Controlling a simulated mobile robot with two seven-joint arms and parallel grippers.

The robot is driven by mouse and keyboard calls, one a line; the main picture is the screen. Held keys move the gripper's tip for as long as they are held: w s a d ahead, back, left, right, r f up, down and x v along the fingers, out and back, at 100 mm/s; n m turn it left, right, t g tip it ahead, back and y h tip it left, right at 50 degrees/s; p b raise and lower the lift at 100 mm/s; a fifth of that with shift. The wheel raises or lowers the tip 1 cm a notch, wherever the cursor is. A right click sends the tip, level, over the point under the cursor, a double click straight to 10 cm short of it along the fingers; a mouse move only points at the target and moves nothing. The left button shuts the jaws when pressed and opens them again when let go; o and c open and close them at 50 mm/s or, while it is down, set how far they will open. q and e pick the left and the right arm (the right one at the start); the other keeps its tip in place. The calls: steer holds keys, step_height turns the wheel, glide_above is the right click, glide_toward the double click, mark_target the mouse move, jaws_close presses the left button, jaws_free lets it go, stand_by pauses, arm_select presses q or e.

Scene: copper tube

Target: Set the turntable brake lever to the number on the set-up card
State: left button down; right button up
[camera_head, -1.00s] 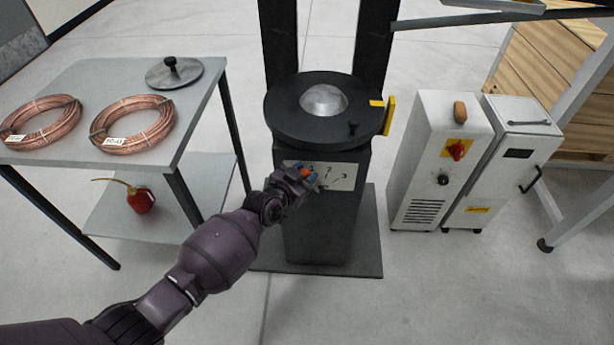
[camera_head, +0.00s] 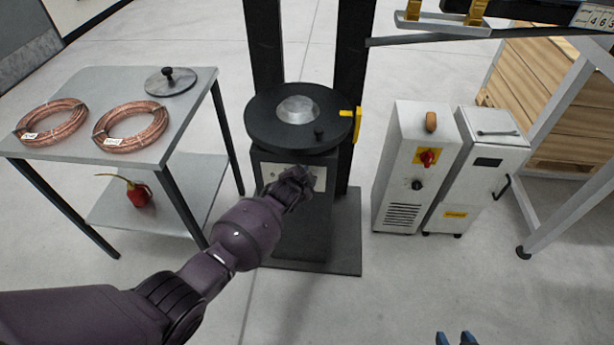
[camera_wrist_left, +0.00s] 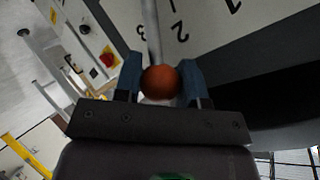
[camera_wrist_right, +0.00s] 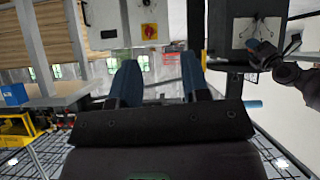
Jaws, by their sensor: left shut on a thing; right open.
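The turntable (camera_head: 262,112) is a black disc with a metal dome on a dark pedestal. Its white number plate (camera_head: 320,175) is on the pedestal front, mostly hidden by my left gripper (camera_head: 303,178). In the left wrist view, the brake lever (camera_wrist_left: 152,35) is a grey rod with an orange knob (camera_wrist_left: 161,82). My left fingers are shut on the knob. The rod lies by the 3 and 2 on the plate; I cannot tell its exact setting. My right gripper (camera_wrist_right: 157,82) is open and empty; its blue fingertips show at the bottom of the head view (camera_head: 456,339).
A grey table (camera_head: 85,85) with two copper coils (camera_head: 131,124) and a lid (camera_head: 171,82) stands left. A red oil can (camera_head: 138,194) is on its lower shelf. White cabinets (camera_head: 405,165) stand right. A white plate with digits (camera_head: 596,17) shows top right.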

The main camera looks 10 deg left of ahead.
arm_select(q)
steer(key=d, duration=0.1)
steer(key=d+f+m+y, duration=0.1)
steer(key=shift+d+f+b, duration=0.2)
steer(key=shift+d+b, duration=0.1)
steer(key=shift+b, duration=0.1)
steer(key=shift+d+f+m+y, duration=0.25)
steer(key=shift+m+y, duration=0.05)
steer(key=shift+y, duration=0.1)
steer(key=shift+d+f+m+y+b, duration=0.35)
steer(key=shift+d+y+b, duration=0.1)
steer(key=shift+b, duration=0.1)
steer(key=shift+d+f+m+y+b, duration=0.25)
steer(key=shift+d+b, duration=0.1)
arm_select(e)
steer(key=shift+w+d+f, duration=0.15)
steer(key=shift+d+f, duration=0.05)
steer(key=shift+f, duration=0.2)
steer(key=shift+w+d+f, duration=0.15)
steer(key=shift+f, duration=0.2)
